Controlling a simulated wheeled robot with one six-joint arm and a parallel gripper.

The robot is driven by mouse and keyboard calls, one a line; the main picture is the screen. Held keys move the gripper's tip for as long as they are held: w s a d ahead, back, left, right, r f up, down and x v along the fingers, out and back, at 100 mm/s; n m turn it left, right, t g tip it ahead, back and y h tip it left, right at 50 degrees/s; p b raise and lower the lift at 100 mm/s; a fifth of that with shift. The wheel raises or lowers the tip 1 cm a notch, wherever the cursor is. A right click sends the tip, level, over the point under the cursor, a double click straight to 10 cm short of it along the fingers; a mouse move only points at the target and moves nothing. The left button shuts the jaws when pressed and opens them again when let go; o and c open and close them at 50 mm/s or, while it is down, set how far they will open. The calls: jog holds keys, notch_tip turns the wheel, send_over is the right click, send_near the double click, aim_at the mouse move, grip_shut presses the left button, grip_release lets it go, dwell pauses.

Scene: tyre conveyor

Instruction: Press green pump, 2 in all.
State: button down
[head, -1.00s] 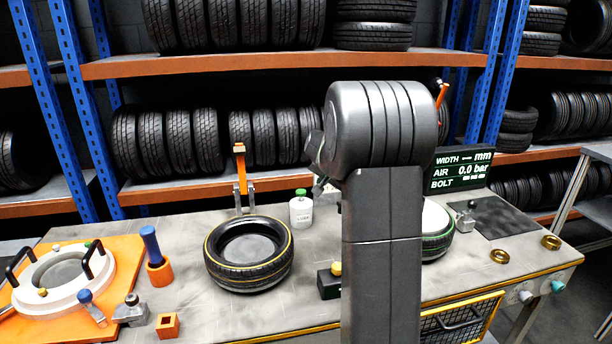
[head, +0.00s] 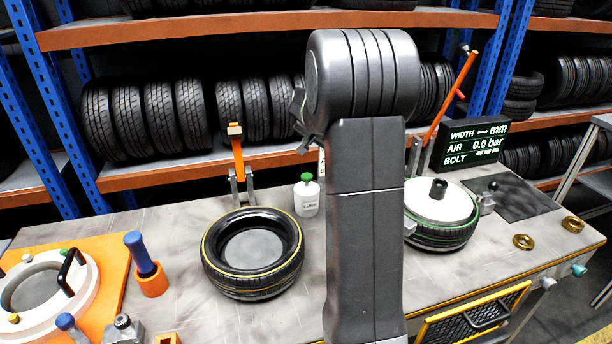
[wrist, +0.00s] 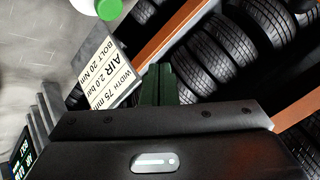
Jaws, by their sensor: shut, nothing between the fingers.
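The green pump (head: 307,178) is the cap of a white bottle labelled LUBE (head: 307,199), upright on the workbench behind the yellow-ringed tyre. In the wrist view the green pump (wrist: 108,8) is at the top edge, cut off, with part of the white bottle (wrist: 84,6) beside it. My gripper (wrist: 160,80) is shut and empty, its dark green fingers together. In the wrist view the fingertips are apart from the pump, which lies above and to their left.
The tyre (head: 252,284) lies in front of the bottle. An orange lever (head: 236,150) stands behind it, left of the bottle. A sign (wrist: 108,75) with width, air and bolt values is close to my fingers. A tyre shelf (head: 150,178) runs behind the bench.

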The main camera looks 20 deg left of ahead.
aim_at(306, 175)
notch_tip(306, 175, down, 9)
jog(key=b, duration=0.6)
jog(key=shift+r, duration=0.1)
jog(key=shift+b, duration=0.35)
dwell(1.6)
jog(key=shift+f, duration=0.4)
jog(key=shift+f+b, duration=1.1)
dwell(0.8)
dwell(0.3)
jog(key=shift+r+p, duration=1.05)
jog(key=shift+r, duration=0.45)
jog(key=shift+r+p, duration=1.7)
jog(key=shift+r, duration=0.8)
